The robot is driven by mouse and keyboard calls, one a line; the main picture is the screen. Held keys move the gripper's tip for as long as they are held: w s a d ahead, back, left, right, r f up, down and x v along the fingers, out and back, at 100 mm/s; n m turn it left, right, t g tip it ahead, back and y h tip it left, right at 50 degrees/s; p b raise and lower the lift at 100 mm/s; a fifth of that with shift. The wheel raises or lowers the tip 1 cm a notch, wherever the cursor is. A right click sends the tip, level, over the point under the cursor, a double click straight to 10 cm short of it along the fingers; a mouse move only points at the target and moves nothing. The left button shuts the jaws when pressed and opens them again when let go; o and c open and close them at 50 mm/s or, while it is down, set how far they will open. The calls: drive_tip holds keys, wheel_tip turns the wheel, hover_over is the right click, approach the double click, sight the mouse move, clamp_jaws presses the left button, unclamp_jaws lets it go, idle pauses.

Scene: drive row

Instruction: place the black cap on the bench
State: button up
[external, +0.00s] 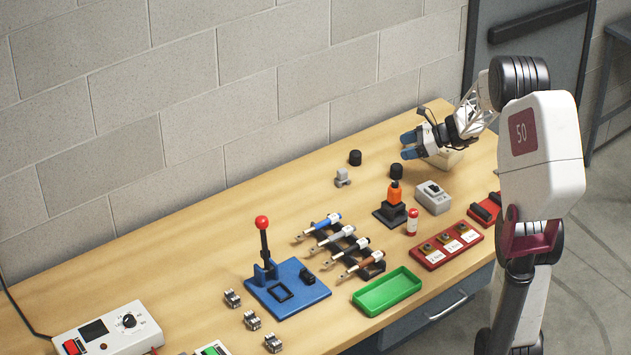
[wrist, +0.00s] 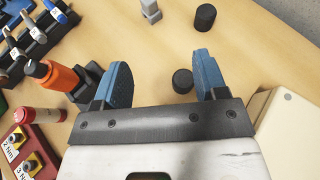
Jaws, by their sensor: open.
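Two black caps stand on the wooden bench (external: 200,262). The nearer cap (external: 396,171) is just below my gripper (external: 409,146) in the external view, beside an orange-topped tool. In the wrist view this cap (wrist: 182,81) shows between the two blue fingers of my gripper (wrist: 163,75), closer to the right finger. The farther cap (external: 355,157) stands toward the wall, next to a small grey block; it also shows at the top of the wrist view (wrist: 205,17). My gripper is open and empty. It appears to be above the bench, with no visible contact with either cap.
The orange-topped tool (external: 394,195) on a black base and a red bottle (external: 412,222) stand nearby. A grey switch box (external: 433,197), a pale box (external: 447,158) and a red tray (external: 446,246) are to the right. The bench along the wall is clear.

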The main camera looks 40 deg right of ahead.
drive_tip(key=s+a+r+n+g+h, duration=0.1)
drive_tip(key=s+a+r+n+g, duration=0.1)
drive_tip(key=s+a+r+n, duration=0.35)
drive_tip(key=s+a+r+n+g+h, duration=0.1)
drive_tip(key=s+a+r+n+g, duration=0.15)
drive_tip(key=s+a, duration=0.55)
drive_tip(key=s+a+r+n+g+h, duration=0.15)
drive_tip(key=s+a+r+n, duration=0.3)
drive_tip(key=a, duration=0.45)
drive_tip(key=s+a+n+h, duration=0.2)
drive_tip(key=s+n, duration=0.2)
drive_tip(key=s, duration=0.4)
drive_tip(key=s+a+r+n+h, duration=0.1)
drive_tip(key=s+n, duration=0.3)
drive_tip(key=s, duration=0.5)
drive_tip(key=s+a+r+n+h, duration=0.1)
drive_tip(key=s+a+n+h, duration=0.2)
drive_tip(key=s, duration=0.6)
drive_tip(key=shift+s+a+r+n, duration=0.2)
drive_tip(key=shift+a+n, duration=0.35)
drive_tip(key=shift+n, duration=0.4)
